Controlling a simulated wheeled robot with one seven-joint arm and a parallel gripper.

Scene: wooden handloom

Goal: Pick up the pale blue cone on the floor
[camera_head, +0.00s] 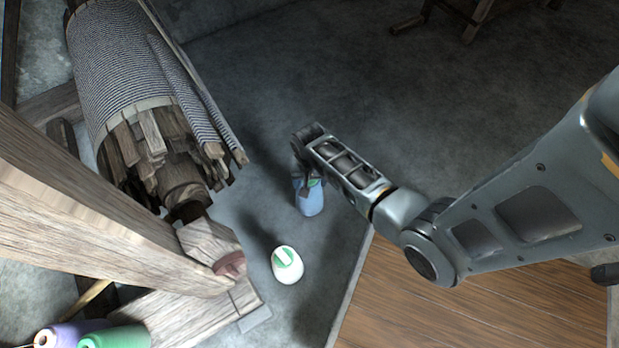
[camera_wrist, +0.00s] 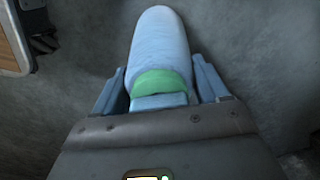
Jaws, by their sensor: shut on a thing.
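The pale blue cone (camera_head: 311,200) is on or just above the grey floor, in the middle of the head view; I cannot tell whether it touches the floor. A green band shows on it. In the wrist view the cone (camera_wrist: 160,50) lies between the two fingers, with its green band close to the palm. My gripper (camera_head: 308,176) is shut on the cone in the head view. It also shows in the wrist view (camera_wrist: 160,95), with one finger on each side of the cone.
A white cone with a green mark (camera_head: 287,265) stands on the floor nearby. The wooden loom (camera_head: 90,215) with a striped cloth roll (camera_head: 120,60) fills the left. Purple and green cones (camera_head: 115,338) lie at bottom left. The floor (camera_head: 400,100) behind is clear.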

